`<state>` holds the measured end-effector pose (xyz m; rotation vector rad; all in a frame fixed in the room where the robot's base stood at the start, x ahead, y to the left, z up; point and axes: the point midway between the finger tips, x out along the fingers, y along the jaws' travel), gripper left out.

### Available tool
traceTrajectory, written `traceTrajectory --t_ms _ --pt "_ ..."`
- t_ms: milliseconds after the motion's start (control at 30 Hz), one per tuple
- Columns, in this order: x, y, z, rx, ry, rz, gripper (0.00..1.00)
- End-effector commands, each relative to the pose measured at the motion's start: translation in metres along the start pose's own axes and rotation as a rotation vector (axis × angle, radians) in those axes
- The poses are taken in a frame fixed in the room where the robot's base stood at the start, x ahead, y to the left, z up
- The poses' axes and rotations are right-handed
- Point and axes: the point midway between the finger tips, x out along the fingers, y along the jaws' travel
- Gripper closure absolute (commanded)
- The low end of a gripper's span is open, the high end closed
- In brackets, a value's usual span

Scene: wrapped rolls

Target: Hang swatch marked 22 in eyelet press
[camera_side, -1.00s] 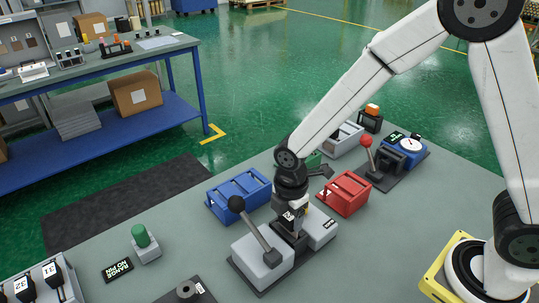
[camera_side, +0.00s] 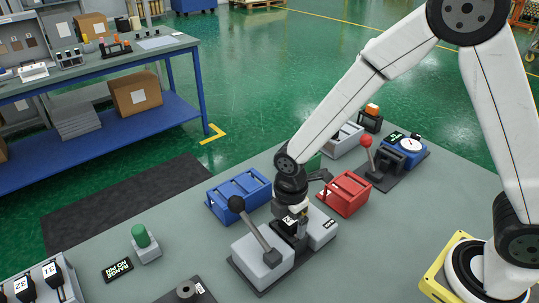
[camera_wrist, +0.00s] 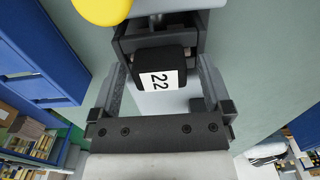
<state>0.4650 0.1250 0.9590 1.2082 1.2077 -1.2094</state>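The black swatch marked 22 (camera_wrist: 160,76) stands in a dark slotted holder in the wrist view, its white label facing the camera. In the side view the swatch (camera_side: 289,221) sits in the middle of a grey press (camera_side: 262,258) with a black-knobbed lever (camera_side: 252,228). My gripper (camera_wrist: 164,82) has one finger on each side of the swatch, with a visible gap on both sides. It is open. In the side view my gripper (camera_side: 292,205) is directly above the press, and its fingertips are hard to make out.
A blue rack (camera_side: 238,194) stands behind left and a red rack (camera_side: 345,193) to the right. A red-knobbed lever device (camera_side: 368,160) is farther back. A green button (camera_side: 143,240) and a stand with black marked pieces (camera_side: 40,284) are at left.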

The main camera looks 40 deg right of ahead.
Motion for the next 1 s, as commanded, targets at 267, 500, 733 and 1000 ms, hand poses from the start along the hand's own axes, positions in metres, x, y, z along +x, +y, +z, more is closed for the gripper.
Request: traceTrajectory --t_ms 267,500,733,1000 --pt "-0.004 0.000 0.000 0.000 0.000 0.001 0.00" --pt "-0.022 0.001 0.000 0.000 0.001 0.003 0.00" --pt "-0.049 0.001 0.000 0.000 0.001 0.003 0.00" --pt "-0.074 0.000 0.000 0.000 0.001 0.002 0.00"
